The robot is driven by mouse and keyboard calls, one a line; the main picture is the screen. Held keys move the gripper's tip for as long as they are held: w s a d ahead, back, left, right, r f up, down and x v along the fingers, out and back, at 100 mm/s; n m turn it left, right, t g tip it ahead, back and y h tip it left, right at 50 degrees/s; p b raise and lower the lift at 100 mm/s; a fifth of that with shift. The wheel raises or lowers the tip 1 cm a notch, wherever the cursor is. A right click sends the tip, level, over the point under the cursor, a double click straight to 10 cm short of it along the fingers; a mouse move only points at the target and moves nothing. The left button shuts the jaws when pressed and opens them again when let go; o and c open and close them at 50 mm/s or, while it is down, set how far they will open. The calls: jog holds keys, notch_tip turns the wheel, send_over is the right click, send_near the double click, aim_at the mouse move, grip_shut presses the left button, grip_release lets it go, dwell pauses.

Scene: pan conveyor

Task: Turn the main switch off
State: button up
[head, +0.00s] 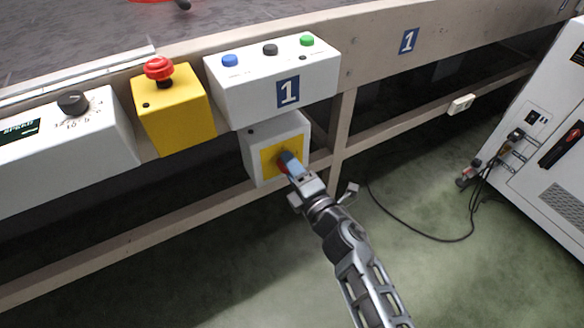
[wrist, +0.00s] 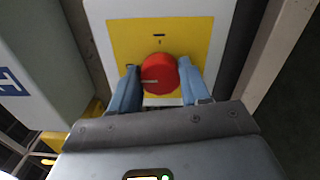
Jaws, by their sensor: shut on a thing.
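The main switch is a red round knob (wrist: 159,74) on a yellow plate (wrist: 192,32), on the front of a white box (head: 256,149) below the conveyor's edge. A pale mark on the knob lies roughly level in the wrist view. My gripper (wrist: 158,88) is shut on the red knob, with one blue finger on its left side and one on its right. In the head view my gripper (head: 286,160) reaches the yellow plate from the lower right and hides most of the knob.
Above the switch box is a white button box (head: 288,91) with blue, black and green buttons. To its left are a yellow box (head: 178,122) with a red mushroom button (head: 159,68) and a speed dial (head: 73,102). A white cabinet (head: 545,130) with cables stands at the right.

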jog(key=shift+f, duration=0.1)
jog(key=o, duration=1.1)
jog(key=shift+c, duration=0.2)
jog(key=p+v, duration=0.3)
jog(key=v, duration=0.4)
jog(key=shift+s+d, duration=0.2)
jog(key=shift+s, duration=0.15)
jog(key=s+d+r+m+t+h, duration=0.1)
jog(key=s+d+m+h, duration=0.1)
jog(key=s+d+m, duration=0.55)
jog(key=s+d+r+m+h, duration=0.2)
jog(key=s+m+h, duration=0.15)
jog(key=s, duration=0.75)
jog(key=s+d+r+m+t+h, duration=0.1)
jog(key=s+d+m+h, duration=0.1)
jog(key=s+d+m, duration=0.5)
jog(key=s+d+r+m+g+h, duration=0.2)
jog(key=s+d+r+m+h, duration=0.15)
jog(key=s+r+m, duration=0.75)
jog(key=s+r+n+p, duration=0.2)
jog(key=s+r+p, duration=0.1)
jog(key=r+p, duration=1.6)
jog(key=shift+s+d+r+y, duration=0.2)
jog(key=shift+d+r+y, duration=0.2)
jog(key=shift+r, duration=0.4)
